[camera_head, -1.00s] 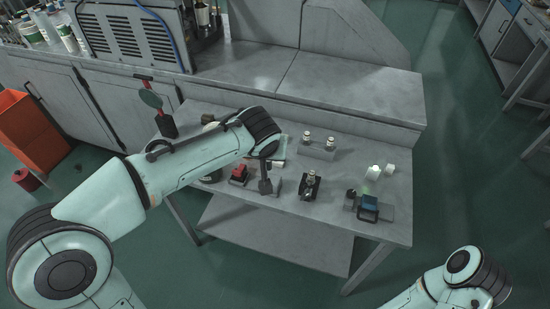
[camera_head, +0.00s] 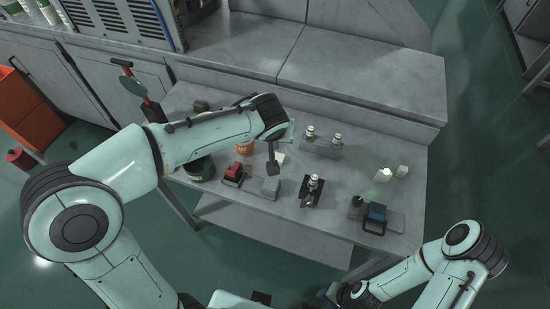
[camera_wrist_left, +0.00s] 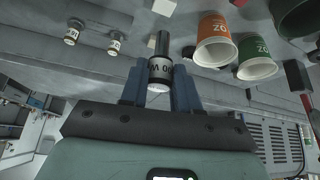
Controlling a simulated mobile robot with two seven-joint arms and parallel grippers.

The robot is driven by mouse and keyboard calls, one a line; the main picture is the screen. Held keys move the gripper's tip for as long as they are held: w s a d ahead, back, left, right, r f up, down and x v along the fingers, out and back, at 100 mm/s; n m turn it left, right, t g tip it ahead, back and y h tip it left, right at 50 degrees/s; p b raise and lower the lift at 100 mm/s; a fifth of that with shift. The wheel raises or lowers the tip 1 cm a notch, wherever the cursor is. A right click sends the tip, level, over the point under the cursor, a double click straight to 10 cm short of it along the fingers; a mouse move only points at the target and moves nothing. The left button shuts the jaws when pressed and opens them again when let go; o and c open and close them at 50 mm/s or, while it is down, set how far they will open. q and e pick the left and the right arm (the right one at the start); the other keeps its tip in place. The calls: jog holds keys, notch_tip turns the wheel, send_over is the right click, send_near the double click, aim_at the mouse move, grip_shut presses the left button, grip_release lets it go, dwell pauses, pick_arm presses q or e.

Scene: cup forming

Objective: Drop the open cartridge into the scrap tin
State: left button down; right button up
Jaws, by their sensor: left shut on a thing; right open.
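My left gripper (camera_wrist_left: 160,90) is shut on a cartridge (camera_wrist_left: 160,72) with a dark cylinder and a white, black-lettered label; it is held between blue fingers. My right gripper (camera_head: 330,292) is open, low at the bottom edge, off the table's front and only partly visible.
An orange cup (camera_wrist_left: 215,40) and a green cup (camera_wrist_left: 255,58) stand near the held cartridge. Two vials (camera_head: 310,133) stand on a grey block.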

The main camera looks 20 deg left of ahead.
pick_arm(q)
jog(key=shift+w+f+b, duration=0.15)
jog(key=shift+f+b, duration=0.7)
jog(key=shift+f, duration=5.35)
pick_arm(e)
jog(key=shift+s+f, duration=0.3)
jog(key=shift+f, duration=0.3)
jog(key=shift+s+f, duration=0.3)
jog(key=shift+f, duration=0.25)
jog(key=shift+f, duration=0.1)
pick_arm(q)
jog(key=shift+f, duration=0.15)
jog(key=c, duration=0.8)
grip_release()
pick_arm(e)
jog(key=shift+s+f, duration=0.15)
